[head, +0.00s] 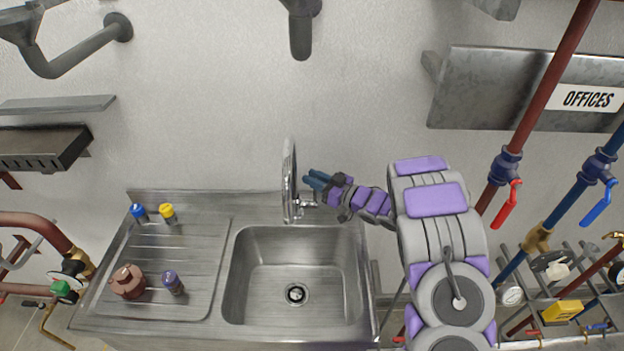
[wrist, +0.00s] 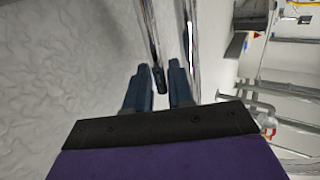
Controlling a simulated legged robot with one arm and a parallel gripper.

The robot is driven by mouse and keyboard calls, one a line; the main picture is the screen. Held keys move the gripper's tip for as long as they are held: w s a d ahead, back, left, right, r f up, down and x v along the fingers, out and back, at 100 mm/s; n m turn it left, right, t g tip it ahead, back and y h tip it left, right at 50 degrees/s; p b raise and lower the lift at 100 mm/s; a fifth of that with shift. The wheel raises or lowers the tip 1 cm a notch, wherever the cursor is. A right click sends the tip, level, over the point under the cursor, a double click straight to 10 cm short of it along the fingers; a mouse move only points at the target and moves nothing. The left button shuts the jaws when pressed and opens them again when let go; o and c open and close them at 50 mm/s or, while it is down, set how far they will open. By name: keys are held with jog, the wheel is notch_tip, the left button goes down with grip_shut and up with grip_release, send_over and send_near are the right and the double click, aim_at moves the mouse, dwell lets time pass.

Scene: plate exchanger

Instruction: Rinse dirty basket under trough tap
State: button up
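A chrome tap (head: 290,180) rises at the back edge of the steel sink (head: 345,262), with a small side lever (head: 307,203). My gripper (head: 308,179) is just right of the tap's upright, above the lever. In the wrist view my two blue fingers (wrist: 159,82) are apart. A thin chrome rod with a dark tip (wrist: 158,76) shows between them, with no clear grip on it. A second chrome tube (wrist: 190,35) passes beside the right finger. A reddish-brown, rounded object (head: 127,282), possibly the dirty basket, sits on the left drainboard. The basin is empty.
Blue-capped (head: 139,213) and yellow-capped (head: 168,213) bottles stand at the drainboard's back; a purple-capped one (head: 173,282) stands beside the brown object. Pipes with red (head: 507,205) and blue (head: 598,204) valve handles are at right.

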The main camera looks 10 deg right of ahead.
jog(key=shift+w+a, duration=0.3)
jog(key=shift+a, duration=0.05)
grip_shut()
dwell(0.3)
